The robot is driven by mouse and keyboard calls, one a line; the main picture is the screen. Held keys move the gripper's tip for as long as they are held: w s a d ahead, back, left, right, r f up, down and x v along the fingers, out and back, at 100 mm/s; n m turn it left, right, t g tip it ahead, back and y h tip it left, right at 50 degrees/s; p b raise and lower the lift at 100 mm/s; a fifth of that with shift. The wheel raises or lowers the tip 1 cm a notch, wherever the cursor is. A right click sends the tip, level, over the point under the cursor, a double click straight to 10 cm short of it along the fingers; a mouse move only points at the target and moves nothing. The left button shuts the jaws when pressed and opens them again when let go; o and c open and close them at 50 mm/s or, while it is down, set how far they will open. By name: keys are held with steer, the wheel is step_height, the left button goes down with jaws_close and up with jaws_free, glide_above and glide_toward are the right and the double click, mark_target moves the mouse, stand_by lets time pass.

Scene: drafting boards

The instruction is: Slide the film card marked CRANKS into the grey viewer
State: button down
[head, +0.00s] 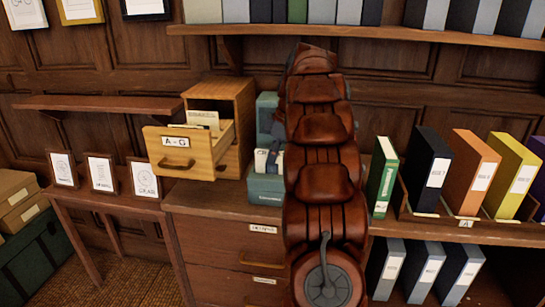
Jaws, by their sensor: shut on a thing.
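The grey viewer (265,188) stands on the wooden cabinet and looks blue-grey. Its base and part of its upper housing show left of my arm; the arm covers the rest. My gripper (277,150) is at the viewer, mostly hidden behind my arm, with only a dark sliver at the arm's left edge. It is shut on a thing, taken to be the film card. A small pale piece (261,160) shows beside it, between housing and base; whether this is card or viewer part I cannot tell. No CRANKS marking is readable.
A wooden card box (230,95) stands left of the viewer, its A–G drawer (180,150) pulled out with pale cards (203,118) inside. A green book (382,177) and several coloured binders (470,172) stand on the right. A shelf (380,37) runs above.

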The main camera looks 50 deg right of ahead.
steer(key=shift+f+b, duration=0.4)
steer(key=shift+f, duration=0.05)
steer(key=c, duration=1.2)
jaws_free()
steer(key=shift+r, duration=0.2)
steer(key=shift+v, duration=2.15)
steer(key=shift+s+d+r, duration=0.15)
steer(key=shift+s+r, duration=0.05)
steer(key=s+d, duration=0.2)
steer(key=s, duration=0.1)
steer(key=s+d, duration=0.2)
steer(key=s, duration=0.1)
steer(key=s+d, duration=0.2)
steer(key=s, duration=0.1)
steer(key=shift+s+d, duration=0.3)
steer(key=shift+s, duration=0.05)
